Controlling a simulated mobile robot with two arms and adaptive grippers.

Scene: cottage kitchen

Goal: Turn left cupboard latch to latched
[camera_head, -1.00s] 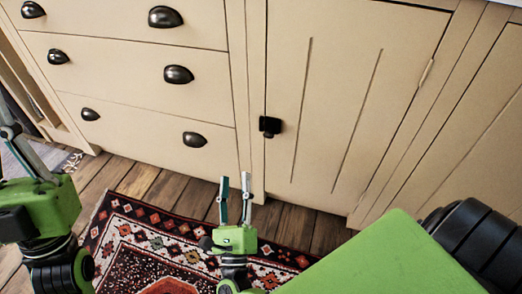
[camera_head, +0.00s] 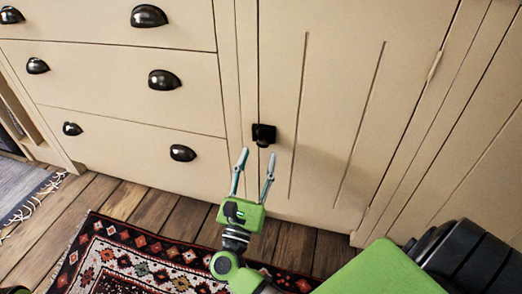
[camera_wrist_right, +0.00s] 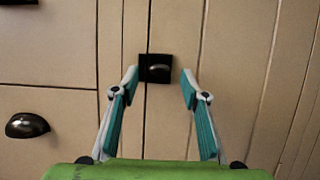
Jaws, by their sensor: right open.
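The cupboard latch (camera_head: 264,134) is a small black square piece at the left edge of the beige cupboard door (camera_head: 335,110). It also shows in the right wrist view (camera_wrist_right: 156,68), between and beyond my fingertips, with a small rounded knob on a dark plate. My right gripper (camera_head: 255,165) is open and empty, just below the latch in the head view, its two fingers pointing at it. In the right wrist view the open fingers (camera_wrist_right: 160,82) stand on either side of the latch, and I cannot tell whether they touch it. My left gripper is not in view.
Drawers with black cup handles (camera_head: 164,80) stand left of the door. A patterned red rug (camera_head: 130,262) lies on the wooden floor (camera_head: 150,205). Another cupboard panel (camera_head: 480,150) is at the right.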

